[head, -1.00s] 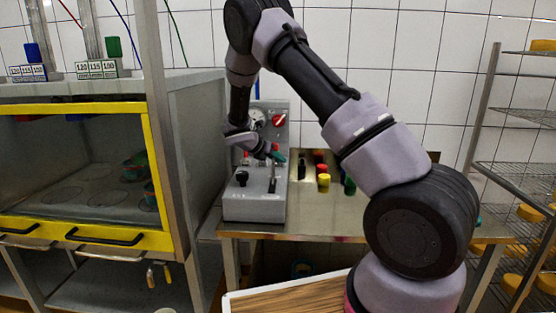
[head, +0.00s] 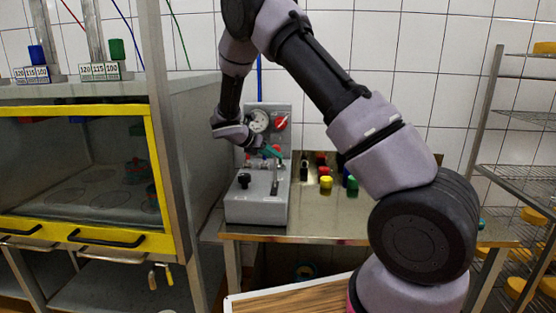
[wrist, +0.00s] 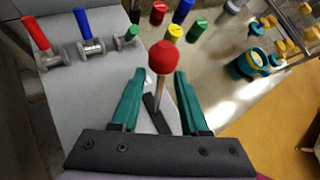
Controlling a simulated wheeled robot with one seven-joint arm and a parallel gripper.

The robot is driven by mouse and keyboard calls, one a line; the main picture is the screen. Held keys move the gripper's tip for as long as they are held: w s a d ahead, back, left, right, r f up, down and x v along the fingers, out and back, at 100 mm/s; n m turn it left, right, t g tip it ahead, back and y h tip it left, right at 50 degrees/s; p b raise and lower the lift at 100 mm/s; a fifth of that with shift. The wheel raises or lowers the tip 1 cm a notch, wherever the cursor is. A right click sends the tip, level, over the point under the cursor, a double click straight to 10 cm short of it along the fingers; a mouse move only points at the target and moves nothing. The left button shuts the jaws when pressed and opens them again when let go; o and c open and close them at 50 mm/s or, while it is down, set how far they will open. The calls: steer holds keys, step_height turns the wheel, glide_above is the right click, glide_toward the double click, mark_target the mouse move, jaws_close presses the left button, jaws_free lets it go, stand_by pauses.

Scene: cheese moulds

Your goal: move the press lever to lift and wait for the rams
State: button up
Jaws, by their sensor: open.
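The press lever is a thin metal rod with a red ball top (wrist: 164,57), seen in the wrist view. My gripper (wrist: 160,76) is open, its two green fingers on either side of the rod just below the ball. I cannot tell whether either finger touches it. In the head view my gripper (head: 275,154) is small, above the grey control box (head: 256,210), and the lever is hard to make out there. Behind the yellow-framed front of the press cabinet (head: 152,175), a green piece (head: 137,129) hangs high at the right, above a dark red shape (head: 137,170).
Valves with red (wrist: 36,33), blue (wrist: 82,20) and green (wrist: 128,37) handles stand beside the lever. A gauge (head: 258,120) and red knob (head: 281,122) are on the box's back panel. Coloured pieces, one yellow (head: 326,182), lie on the steel table. A rack stands right.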

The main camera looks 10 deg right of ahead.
steer(key=shift+v, duration=2.2)
steer(key=s+d+r+m+g+y, duration=0.1)
steer(key=s+d+r+m+y, duration=0.2)
steer(key=s+d+r+m, duration=0.35)
steer(key=s+d+r+m+g+y, duration=0.1)
steer(key=s+d+r+m+y, duration=0.2)
steer(key=s+r+m, duration=0.6)
steer(key=s+r+m+t+y, duration=0.2)
steer(key=s+r+m, duration=0.1)
steer(key=s+m, duration=0.5)
steer(key=s+a+r+m+t+y, duration=0.1)
steer(key=s+r+m+y, duration=0.2)
steer(key=s+m, duration=0.5)
steer(key=s+r, duration=0.1)
steer(key=s, duration=0.3)
steer(key=shift+s+a+t, duration=0.15)
steer(key=shift+a+t, duration=0.1)
steer(key=shift+t, duration=0.15)
